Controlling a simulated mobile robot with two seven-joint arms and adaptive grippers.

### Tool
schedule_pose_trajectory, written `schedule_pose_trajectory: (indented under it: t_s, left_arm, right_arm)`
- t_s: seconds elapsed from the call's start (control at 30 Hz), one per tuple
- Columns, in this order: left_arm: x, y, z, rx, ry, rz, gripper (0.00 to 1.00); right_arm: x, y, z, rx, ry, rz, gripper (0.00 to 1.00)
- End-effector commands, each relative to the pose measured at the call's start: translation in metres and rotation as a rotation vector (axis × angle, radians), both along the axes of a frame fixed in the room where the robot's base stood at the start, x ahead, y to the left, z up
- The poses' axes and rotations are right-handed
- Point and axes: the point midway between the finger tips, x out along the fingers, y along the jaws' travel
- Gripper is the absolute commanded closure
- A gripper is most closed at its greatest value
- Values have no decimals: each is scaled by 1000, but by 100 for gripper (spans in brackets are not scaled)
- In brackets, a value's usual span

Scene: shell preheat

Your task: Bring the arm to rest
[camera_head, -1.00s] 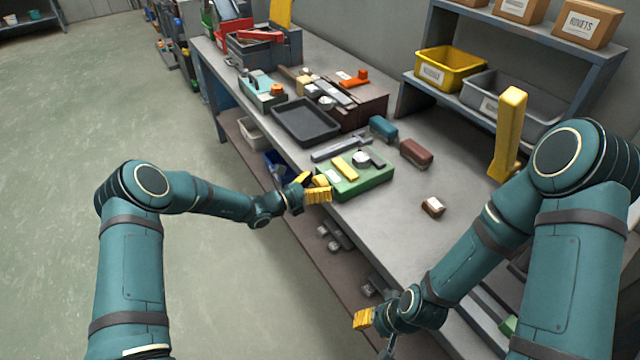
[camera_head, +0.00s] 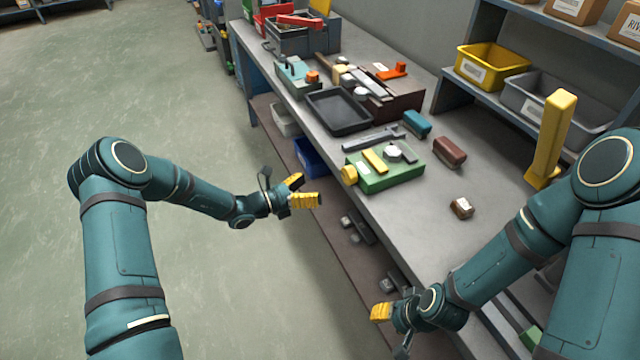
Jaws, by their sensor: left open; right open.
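My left arm comes in from the left, bent at the elbow. My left gripper (camera_head: 306,191) has yellow fingertips spread apart and is empty. It hangs beside the workbench's front edge, left of and apart from the green fixture (camera_head: 377,180). My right arm comes in from the right, also bent. My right gripper (camera_head: 390,330) is low at the bottom, near the bench's front edge, with a yellow finger and a dark finger apart. Nothing shows between its fingers.
A yellow upright post (camera_head: 551,135) stands at the right. A yellow bin (camera_head: 490,66) sits on the shelf. The floor at left is clear.

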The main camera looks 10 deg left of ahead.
Motion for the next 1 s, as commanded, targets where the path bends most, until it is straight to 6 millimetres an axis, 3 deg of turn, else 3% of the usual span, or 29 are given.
schedule_pose_trajectory:
  t_s: [0.5,0.63,0.77,0.9,1.0]
  left_arm:
    - [-1,1,0,2,0,-2,11]
    - [-14,-13,-9,58,9,-58,11]
    - [-58,-45,-35,243,14,-236,11]
    - [-135,-72,-76,565,-48,-541,11]
    - [-185,-71,-101,798,-154,-759,11]
  right_arm:
    - [0,0,0,0,0,0,53]
    - [0,0,0,0,0,0,53]
    - [0,0,0,0,0,0,53]
    - [0,0,0,0,0,0,53]
    - [0,0,0,0,0,0,53]
